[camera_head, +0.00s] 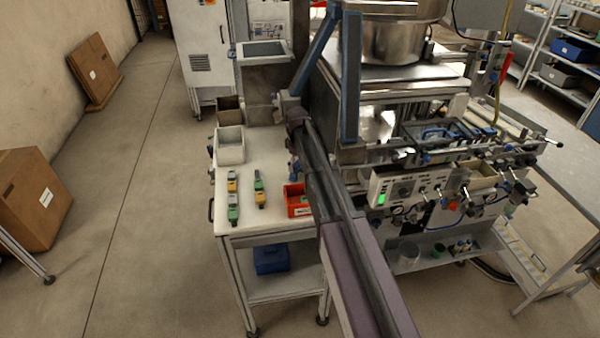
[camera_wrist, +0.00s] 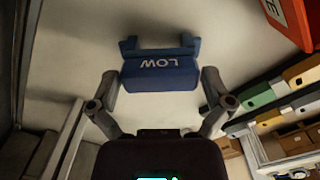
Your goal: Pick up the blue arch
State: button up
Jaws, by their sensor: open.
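The blue arch (camera_wrist: 160,74) shows in the wrist view, with the white word LOW upside down on its near face and two short legs pointing away from me. It lies on a pale surface. My gripper (camera_wrist: 160,82) is open, with one finger on each side of the arch's near bar. A gap shows between each finger and the arch, and nothing is gripped. In the head view my arm reaches over the white worktable (camera_head: 270,160).
A red bin (camera_head: 297,200) stands on the table beside my arm; its corner shows in the wrist view (camera_wrist: 290,15). Several green and yellow pieces (camera_head: 259,192) and a grey bin (camera_head: 230,146) are to the left. A machine (camera_head: 420,190) stands close on the right.

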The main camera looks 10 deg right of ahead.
jog(key=shift+f+b, duration=0.8)
jog(key=shift+f, duration=0.3)
jog(key=c, duration=0.8)
